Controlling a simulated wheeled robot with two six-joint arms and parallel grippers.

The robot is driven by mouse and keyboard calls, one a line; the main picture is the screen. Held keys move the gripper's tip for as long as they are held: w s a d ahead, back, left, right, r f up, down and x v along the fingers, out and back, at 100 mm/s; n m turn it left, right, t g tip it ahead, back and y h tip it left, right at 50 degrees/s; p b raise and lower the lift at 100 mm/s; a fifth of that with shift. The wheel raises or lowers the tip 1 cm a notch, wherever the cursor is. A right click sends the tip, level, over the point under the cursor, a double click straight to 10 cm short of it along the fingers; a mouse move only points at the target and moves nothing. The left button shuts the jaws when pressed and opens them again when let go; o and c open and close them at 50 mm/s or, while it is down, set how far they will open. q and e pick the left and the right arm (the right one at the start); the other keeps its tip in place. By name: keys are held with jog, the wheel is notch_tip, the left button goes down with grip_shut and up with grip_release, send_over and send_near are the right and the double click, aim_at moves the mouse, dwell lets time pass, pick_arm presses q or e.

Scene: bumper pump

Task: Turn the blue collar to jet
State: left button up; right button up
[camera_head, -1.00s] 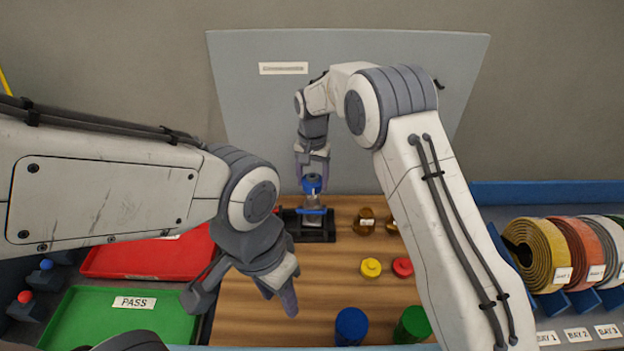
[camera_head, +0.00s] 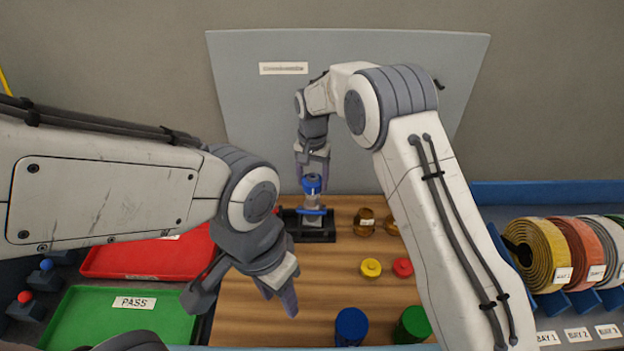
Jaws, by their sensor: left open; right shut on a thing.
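The blue collar (camera_head: 312,184) is at the back of the wooden bench, above a small clear-and-blue piece (camera_head: 312,208) that stands in a black holder (camera_head: 318,235). My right gripper (camera_head: 312,180) reaches down from above and is shut on the blue collar. Its fingers hide part of the collar, and any mark on it is too small to read. My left gripper (camera_head: 240,302) is open and empty over the left side of the bench, well in front of the holder.
Brass pieces (camera_head: 364,222), yellow (camera_head: 371,267) and red (camera_head: 403,267) caps, and blue (camera_head: 351,327) and green (camera_head: 413,325) cylinders stand on the bench. Red (camera_head: 150,258) and green (camera_head: 105,325) trays lie left. Rolled hoses (camera_head: 545,255) stand right. The bench's middle is clear.

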jog(key=shift+r+m, duration=0.1)
jog(key=shift+m, duration=0.2)
dwell(2.8)
jog(key=o, duration=1.4)
jog(key=shift+r, duration=0.1)
jog(key=shift+r+b, duration=0.3)
notch_tip(320, 180, up, 10)
jog(key=shift+f+b, duration=0.15)
jog(key=shift+b, duration=1)
